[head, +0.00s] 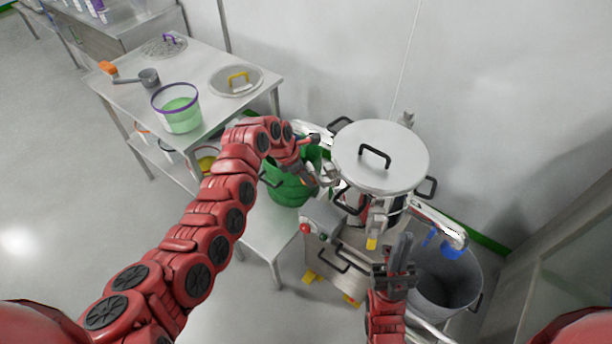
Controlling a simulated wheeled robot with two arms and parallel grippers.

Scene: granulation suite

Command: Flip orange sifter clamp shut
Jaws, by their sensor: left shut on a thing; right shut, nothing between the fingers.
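The round steel sifter (381,156) stands at centre right with a flat lid and black handles. A metal bracket with a yellow-orange tip (371,243) hangs on its front; I cannot tell for certain that this is the orange clamp. My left gripper (326,177) is at the sifter's left side, just below the lid, shut on a small part that its fingers mostly hide. My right gripper (402,245) is shut and empty, fingers pointing up, just right of the yellow-orange tip and apart from it.
A green bin (290,186) stands left of the sifter and a grey drum (449,281) at its right. A steel table (213,67) at upper left holds a purple-rimmed bucket (181,108), a scoop (148,78) and lids. The wall is close behind the sifter.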

